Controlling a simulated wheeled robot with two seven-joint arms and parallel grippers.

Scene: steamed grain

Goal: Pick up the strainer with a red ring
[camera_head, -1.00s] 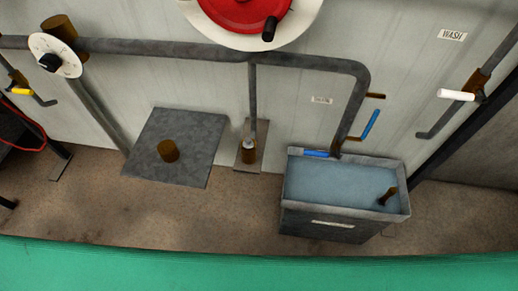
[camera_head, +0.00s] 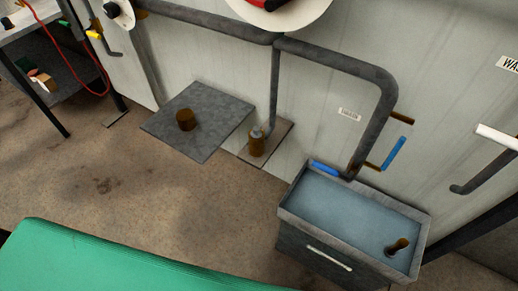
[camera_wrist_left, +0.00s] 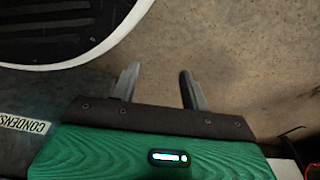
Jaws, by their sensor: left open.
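I cannot make out a strainer with a red ring in either current view. My left gripper (camera_wrist_left: 158,85) shows in the left wrist view, open with nothing between its two grey fingers, above a brown floor. It is not in the head view. My right gripper is in neither view. A red part on a white round plate (camera_head: 287,22) is cut off at the top of the head view; it is mounted on the wall.
A water-filled basin (camera_head: 290,207) stands right, under grey pipes (camera_head: 340,58). A grey plate (camera_head: 215,117) lies left of it. A table (camera_head: 28,27) with a red cable (camera_head: 92,72) is far left. A white-rimmed dark slotted round thing (camera_wrist_left: 112,42) is near my left gripper. Brown floor is clear.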

